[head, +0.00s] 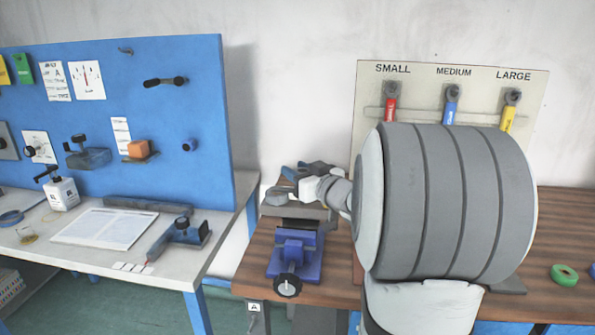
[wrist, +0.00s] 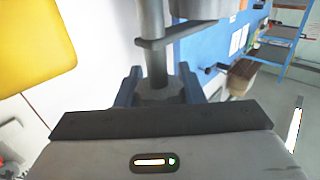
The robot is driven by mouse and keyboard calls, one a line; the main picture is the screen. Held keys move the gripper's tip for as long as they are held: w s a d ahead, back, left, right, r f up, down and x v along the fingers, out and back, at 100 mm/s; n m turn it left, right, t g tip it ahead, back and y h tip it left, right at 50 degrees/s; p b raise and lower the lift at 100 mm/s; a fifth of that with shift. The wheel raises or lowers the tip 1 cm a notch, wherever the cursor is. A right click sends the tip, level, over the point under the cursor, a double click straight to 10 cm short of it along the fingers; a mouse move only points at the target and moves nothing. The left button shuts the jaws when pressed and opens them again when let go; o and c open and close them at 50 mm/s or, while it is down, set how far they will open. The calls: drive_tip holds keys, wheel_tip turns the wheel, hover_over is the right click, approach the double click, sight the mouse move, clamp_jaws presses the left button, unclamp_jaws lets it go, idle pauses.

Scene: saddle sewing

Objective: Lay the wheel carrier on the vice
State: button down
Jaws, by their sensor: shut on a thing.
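The blue vice (head: 296,257) stands on the wooden bench in the head view, its round dark handle knob toward me. My gripper (head: 306,172) is at the back of the vice, a little above it, at the end of my arm. In the wrist view the blue fingers of my gripper (wrist: 161,84) are shut on a grey part with an upright shaft and a flat crosspiece, which I take as the wheel carrier (wrist: 153,45). In the head view the carrier is mostly hidden or too small to make out, and I cannot tell whether it touches the vice.
My large grey arm hides much of the wooden bench (head: 335,292). Behind it a board (head: 365,90) holds tools marked small, medium and large. A green tape roll (head: 564,275) lies at right. A white table (head: 90,265) with a blue tool panel (head: 205,85) stands left.

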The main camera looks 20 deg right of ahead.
drive_tip(key=shift+f+b, duration=1.65)
drive_tip(key=shift+f, duration=0.45)
drive_tip(key=c, duration=1.2)
unclamp_jaws()
drive_tip(key=o, duration=0.3)
drive_tip(key=shift+s+f, duration=0.1)
drive_tip(key=s, duration=0.2)
drive_tip(key=s+d, duration=0.1)
drive_tip(key=s, duration=0.4)
drive_tip(key=shift+s+d, duration=0.3)
